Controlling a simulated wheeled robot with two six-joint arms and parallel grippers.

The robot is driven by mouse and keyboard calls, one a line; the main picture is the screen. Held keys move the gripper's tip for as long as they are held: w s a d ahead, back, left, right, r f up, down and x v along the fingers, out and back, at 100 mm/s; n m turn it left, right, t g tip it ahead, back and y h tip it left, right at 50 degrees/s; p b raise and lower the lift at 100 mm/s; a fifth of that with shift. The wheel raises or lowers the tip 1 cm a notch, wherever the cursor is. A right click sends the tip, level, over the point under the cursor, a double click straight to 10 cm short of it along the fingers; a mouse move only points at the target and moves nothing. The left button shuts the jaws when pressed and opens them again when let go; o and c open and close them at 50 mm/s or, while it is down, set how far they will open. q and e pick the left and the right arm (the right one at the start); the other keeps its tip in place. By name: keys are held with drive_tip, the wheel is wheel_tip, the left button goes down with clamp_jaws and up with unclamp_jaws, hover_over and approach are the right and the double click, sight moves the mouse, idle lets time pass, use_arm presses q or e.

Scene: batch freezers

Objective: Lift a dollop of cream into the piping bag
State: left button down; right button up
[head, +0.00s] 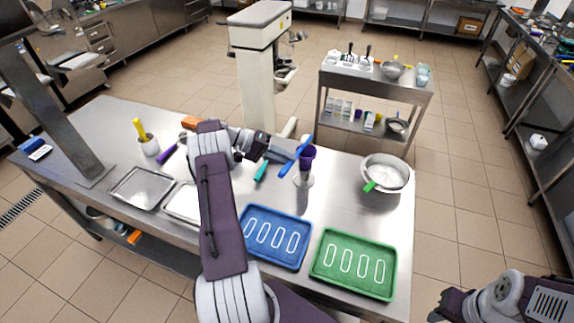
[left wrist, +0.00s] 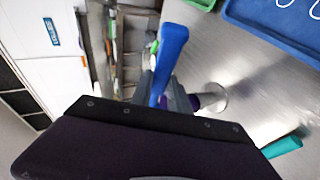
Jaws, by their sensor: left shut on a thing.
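My left gripper (head: 284,152) is shut on a blue spatula (head: 290,164), which it holds tilted above the table. The spatula (left wrist: 170,50) also shows between the fingers in the left wrist view. A purple piping bag (head: 308,153) stands in a clear holder (head: 303,180) just right of the gripper; the spatula partly overlaps it, and contact cannot be told. A steel bowl (head: 402,184) with white cream (head: 390,174) stands to the right, a green-handled tool (head: 369,186) on its rim. What I take for my right gripper (head: 438,308) is at the bottom right edge, its fingers unclear.
A blue tray (head: 247,252) and a green tray (head: 320,268), each with several white outlines, lie at the front. Empty metal trays (head: 142,188) lie left. A teal tool (head: 261,171) lies behind my arm. Bare table shows between holder and bowl.

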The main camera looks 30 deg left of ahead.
use_arm(q)
drive_tip(key=shift+a+f+n+t+h+b, duration=0.1)
drive_tip(key=shift+f+n+t+h+b, duration=0.2)
drive_tip(key=shift+h+b, duration=0.9)
drive_tip(key=shift+a+f+n+t+h+b, duration=0.1)
drive_tip(key=shift+f+t+h+b, duration=0.3)
drive_tip(key=shift+b, duration=1.35)
drive_tip(key=shift+r, duration=0.15)
